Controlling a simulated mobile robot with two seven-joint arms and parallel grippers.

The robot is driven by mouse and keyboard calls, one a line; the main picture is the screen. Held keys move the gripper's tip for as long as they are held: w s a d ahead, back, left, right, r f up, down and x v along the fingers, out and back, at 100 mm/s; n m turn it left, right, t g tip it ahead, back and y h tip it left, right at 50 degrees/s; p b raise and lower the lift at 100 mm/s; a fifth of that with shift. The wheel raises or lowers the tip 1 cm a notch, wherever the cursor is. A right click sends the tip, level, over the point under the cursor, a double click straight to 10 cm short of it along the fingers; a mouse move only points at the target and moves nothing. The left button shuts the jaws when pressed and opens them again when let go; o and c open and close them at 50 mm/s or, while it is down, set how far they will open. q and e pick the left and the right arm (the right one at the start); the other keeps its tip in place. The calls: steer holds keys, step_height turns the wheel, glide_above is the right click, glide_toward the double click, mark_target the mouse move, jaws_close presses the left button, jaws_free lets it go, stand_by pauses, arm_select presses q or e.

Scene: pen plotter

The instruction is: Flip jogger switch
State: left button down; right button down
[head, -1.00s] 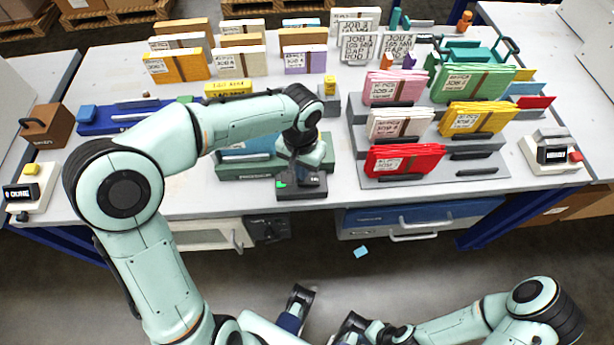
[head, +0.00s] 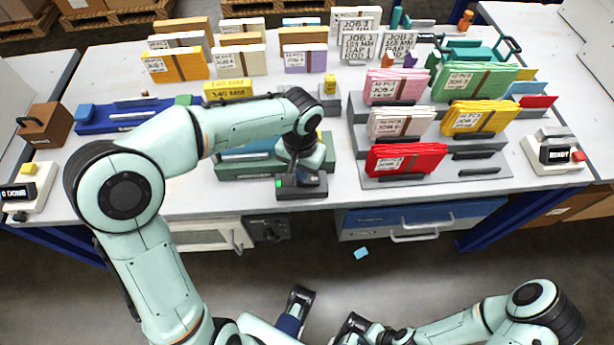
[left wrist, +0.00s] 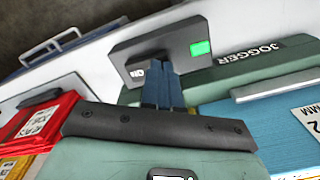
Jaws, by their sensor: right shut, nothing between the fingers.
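The dark grey jogger switch box (head: 300,193) sits at the front edge of the table, before the green jogger (head: 240,168). The box has a lit green lamp (head: 279,184), also bright in the left wrist view (left wrist: 200,48). White lettering shows beside my fingers; the switch lever itself is hidden. My left gripper (head: 306,180) is down at the box's right part. In the left wrist view its dark blue fingers (left wrist: 161,88) are together, with nothing seen between them, tips at the box face. Contact cannot be told. My right gripper (head: 290,322) is shut and low, away from the table.
A grey stepped rack (head: 374,183) with red, white, pink, yellow and green packets stands just right of the box. Blue paper (left wrist: 270,120) lies in the jogger. A control box (head: 556,155) stands far right. Drawers (head: 410,218) hang under the table edge.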

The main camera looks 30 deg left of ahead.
arm_select(q)
steer(key=shift+f, duration=0.25)
steer(key=shift+r+p, duration=2.75)
steer(key=shift+r, duration=0.85)
steer(key=shift+f, duration=0.1)
